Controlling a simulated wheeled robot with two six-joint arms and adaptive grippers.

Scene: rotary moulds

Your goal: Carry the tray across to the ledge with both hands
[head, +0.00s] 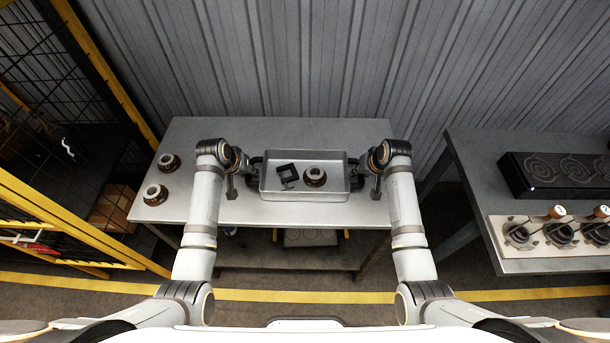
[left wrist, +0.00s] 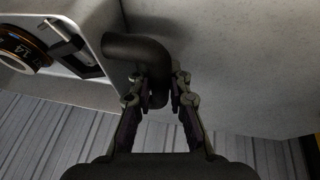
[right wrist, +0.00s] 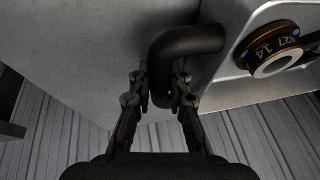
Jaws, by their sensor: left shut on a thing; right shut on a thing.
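The grey metal tray (head: 305,195) sits on or just above the grey table; I cannot tell which. It holds a black square bracket-like part (head: 287,176) and a round brown-and-steel mould (head: 315,176). My left gripper (head: 247,168) is shut on the tray's dark left handle, a bent tube (left wrist: 140,48) in the left wrist view. My right gripper (head: 366,168) is shut on the right handle, which shows in the right wrist view (right wrist: 185,45). The ledge is not clearly identifiable.
Two more round moulds stand on the table's left side, one behind (head: 168,163) and one in front (head: 155,194). A second table (head: 460,170) at the right, across a gap, bears a black burner unit (head: 560,175) and a pale fixture panel (head: 545,238). A yellow-framed fence (head: 60,225) stands left.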

